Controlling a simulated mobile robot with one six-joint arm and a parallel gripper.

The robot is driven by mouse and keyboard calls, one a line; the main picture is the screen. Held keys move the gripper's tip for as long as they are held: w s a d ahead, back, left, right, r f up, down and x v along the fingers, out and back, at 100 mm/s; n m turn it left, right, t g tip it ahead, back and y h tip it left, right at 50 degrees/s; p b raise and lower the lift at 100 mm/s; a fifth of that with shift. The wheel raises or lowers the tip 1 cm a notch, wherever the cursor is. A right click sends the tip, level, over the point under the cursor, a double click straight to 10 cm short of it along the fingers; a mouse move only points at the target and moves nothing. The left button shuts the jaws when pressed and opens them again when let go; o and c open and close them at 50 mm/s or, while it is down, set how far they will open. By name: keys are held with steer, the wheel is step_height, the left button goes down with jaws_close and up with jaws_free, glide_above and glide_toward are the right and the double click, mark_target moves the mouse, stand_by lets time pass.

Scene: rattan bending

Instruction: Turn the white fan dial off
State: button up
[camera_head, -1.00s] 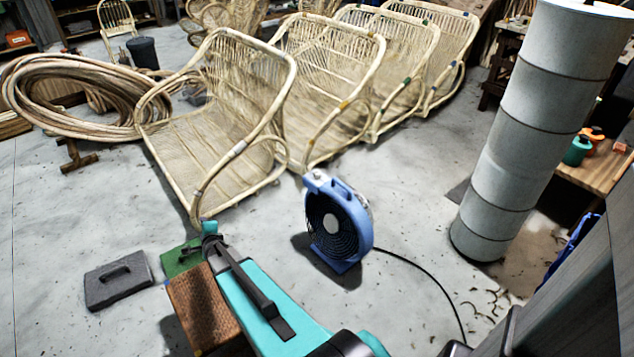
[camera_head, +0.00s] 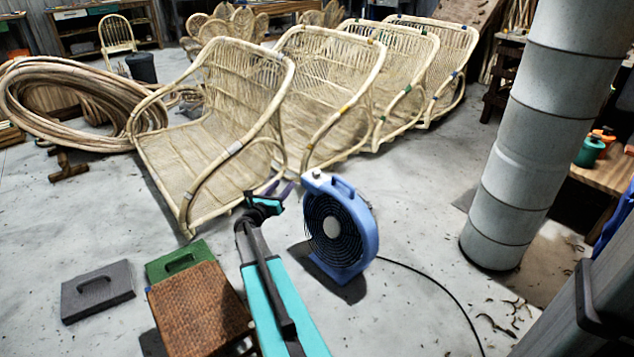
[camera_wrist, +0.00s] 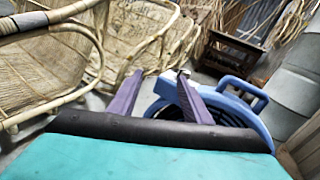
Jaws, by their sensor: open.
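The blue fan (camera_head: 340,228) stands upright on the floor in the middle of the head view, with a handle on top. Its small white dial (camera_head: 317,175) sits on the upper left of the housing. In the wrist view the fan (camera_wrist: 225,104) is at the right, and the dial (camera_wrist: 184,72) shows just beyond the right fingertip. My gripper (camera_head: 279,188) is left of the fan's top, near the dial, with nothing between its fingers. In the wrist view my gripper (camera_wrist: 160,75) has its two purple fingers spread apart. I cannot tell whether a finger touches the dial.
Rattan chair frames (camera_head: 225,125) stand in a row behind the fan. A grey column (camera_head: 520,150) stands at the right. A woven brown block (camera_head: 198,312), a green block (camera_head: 180,258) and a grey block (camera_head: 97,290) are at the lower left. A black cord (camera_head: 440,290) trails right.

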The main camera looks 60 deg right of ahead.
mark_target(315, 173)
steer(key=s+d+m+g, duration=0.1)
steer(key=s+d+m+g+b, duration=0.1)
steer(key=s, duration=0.1)
steer(key=s+d+m+g, duration=0.1)
steer(key=m, duration=0.1)
steer(key=shift+s+d+f+b, duration=0.15)
steer(key=shift+s+f+b, duration=0.15)
steer(key=shift+s+f, duration=0.05)
steer(key=shift+d, duration=0.1)
steer(key=d+b, duration=0.3)
steer(key=d, duration=1)
steer(key=shift+d, duration=0.3)
steer(key=shift+s+f+b, duration=0.1)
steer(key=shift+b, duration=0.2)
steer(key=c, duration=1)
